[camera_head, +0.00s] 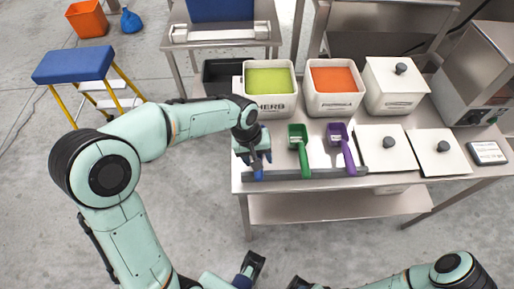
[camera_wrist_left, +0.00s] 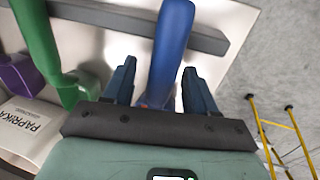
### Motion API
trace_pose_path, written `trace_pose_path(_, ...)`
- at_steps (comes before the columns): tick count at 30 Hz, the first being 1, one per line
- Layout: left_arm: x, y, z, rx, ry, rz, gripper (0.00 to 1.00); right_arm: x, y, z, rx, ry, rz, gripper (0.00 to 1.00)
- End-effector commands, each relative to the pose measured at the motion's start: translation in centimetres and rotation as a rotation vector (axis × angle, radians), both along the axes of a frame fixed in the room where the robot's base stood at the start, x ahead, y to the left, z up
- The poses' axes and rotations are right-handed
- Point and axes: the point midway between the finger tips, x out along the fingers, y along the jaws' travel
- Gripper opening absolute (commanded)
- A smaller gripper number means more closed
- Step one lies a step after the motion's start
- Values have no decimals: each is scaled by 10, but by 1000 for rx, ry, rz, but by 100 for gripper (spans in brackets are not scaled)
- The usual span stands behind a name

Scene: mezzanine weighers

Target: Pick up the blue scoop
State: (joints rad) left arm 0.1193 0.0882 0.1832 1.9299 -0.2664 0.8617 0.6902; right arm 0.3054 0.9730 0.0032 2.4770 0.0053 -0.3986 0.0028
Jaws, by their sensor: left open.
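The blue scoop (camera_head: 259,175) lies at the left end of the steel bench, mostly hidden by my left gripper in the head view. In the left wrist view its blue handle (camera_wrist_left: 172,48) passes over a grey bar and points in between the fingers. My left gripper (camera_head: 254,163) is open, with one finger on each side of the handle; the left wrist view (camera_wrist_left: 160,85) shows gaps on both sides. The scoop's bowl is hidden.
A green scoop (camera_head: 299,148) and a purple scoop (camera_head: 341,146) lie to the right on the bench (camera_head: 320,196). A grey bar (camera_head: 310,174) runs along its front. White bins of green (camera_head: 270,105) and orange (camera_head: 333,103) contents stand behind. A blue-topped step stool (camera_head: 75,65) stands left.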

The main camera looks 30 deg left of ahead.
Motion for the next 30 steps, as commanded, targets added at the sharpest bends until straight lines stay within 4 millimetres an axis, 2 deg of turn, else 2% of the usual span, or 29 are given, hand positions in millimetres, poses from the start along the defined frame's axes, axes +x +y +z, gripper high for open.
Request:
trace_pose_path(6, 0, 0, -1, 1, -1, 0, 57, 0, 0, 0, 0, -1, 0, 60)
trace_pose_path(7, 0, 0, -1, 1, -1, 0, 50, 0, 0, 0, 0, -1, 0, 60)
trace_pose_path(9, 0, 0, -1, 1, -1, 0, 27, 0, 0, 0, 0, -1, 0, 60)
trace_pose_path(12, 0, 0, 0, 1, -1, 0, 0, 0, 0, 0, 0, -1, 0, 60)
trace_pose_path(23, 1, 0, 4, 1, -3, 1, 0, 0, 0, 1, 0, 0, 0, 60)
trace_pose_path(26, 1, 0, 11, 0, -4, 1, 0, 0, 0, 2, 1, 2, 1, 60)
trace_pose_path(30, 1, 0, 33, 1, -7, 0, 0, -1, 0, 5, 1, 6, 2, 60)
